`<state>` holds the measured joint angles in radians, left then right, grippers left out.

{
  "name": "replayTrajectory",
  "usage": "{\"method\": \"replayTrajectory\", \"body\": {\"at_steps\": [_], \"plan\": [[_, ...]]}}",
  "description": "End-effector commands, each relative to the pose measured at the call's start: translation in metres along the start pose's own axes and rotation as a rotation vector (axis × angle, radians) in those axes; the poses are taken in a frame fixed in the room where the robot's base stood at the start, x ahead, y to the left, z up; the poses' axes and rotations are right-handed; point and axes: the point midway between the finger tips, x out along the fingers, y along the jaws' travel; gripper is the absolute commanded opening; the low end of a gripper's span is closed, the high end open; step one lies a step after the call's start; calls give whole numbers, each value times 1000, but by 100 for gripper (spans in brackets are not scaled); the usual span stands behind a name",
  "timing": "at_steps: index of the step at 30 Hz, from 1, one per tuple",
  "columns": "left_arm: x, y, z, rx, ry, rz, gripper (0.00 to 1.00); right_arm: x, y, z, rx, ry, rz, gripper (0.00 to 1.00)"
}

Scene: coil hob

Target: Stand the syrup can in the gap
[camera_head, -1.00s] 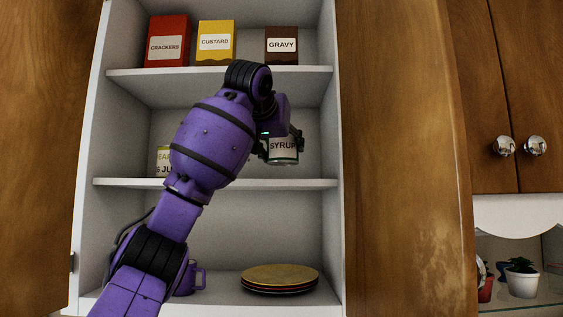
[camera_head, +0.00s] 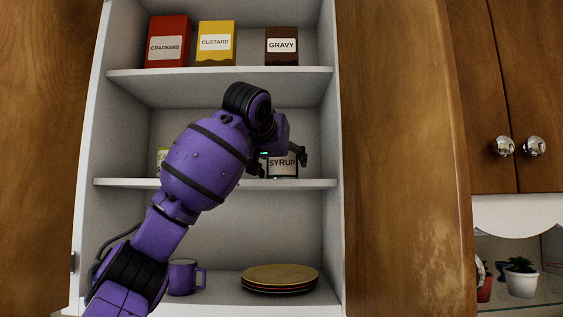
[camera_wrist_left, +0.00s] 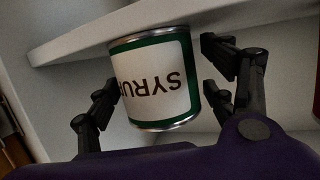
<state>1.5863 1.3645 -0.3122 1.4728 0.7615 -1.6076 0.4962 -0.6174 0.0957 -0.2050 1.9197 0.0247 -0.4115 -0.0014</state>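The syrup can (camera_head: 283,167) has a white label and a green band. It stands upright on the middle shelf (camera_head: 310,184), right of centre, and shows upside down in the left wrist view (camera_wrist_left: 155,85). My left gripper (camera_head: 281,160) is around it with fingers spread, one on each side. In the left wrist view the fingers (camera_wrist_left: 163,78) stand apart from the can, with a clear space on the right; on the left the space is narrow. A pale-labelled can (camera_head: 162,160) stands left on that shelf, mostly hidden behind my arm, as is the shelf between the two. My right gripper is out of view.
Crackers (camera_head: 168,42), custard (camera_head: 215,43) and gravy (camera_head: 281,46) boxes stand on the upper shelf. A purple mug (camera_head: 184,277) and stacked plates (camera_head: 280,277) are on the bottom shelf. Cupboard walls close in both sides. Free shelf shows right of the syrup can.

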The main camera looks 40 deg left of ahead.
Motion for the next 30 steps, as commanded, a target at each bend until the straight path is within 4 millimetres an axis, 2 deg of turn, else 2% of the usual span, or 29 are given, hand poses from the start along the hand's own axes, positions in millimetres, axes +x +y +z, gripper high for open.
{"method": "replayTrajectory", "body": {"at_steps": [12,17,24,30], "plan": [[-4,0,-3,0,1,0,79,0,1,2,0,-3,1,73],[-32,0,-4,1,3,2,79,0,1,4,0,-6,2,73],[-85,0,-4,0,4,1,79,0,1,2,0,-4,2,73],[-113,0,-3,1,1,1,79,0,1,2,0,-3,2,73]]}}
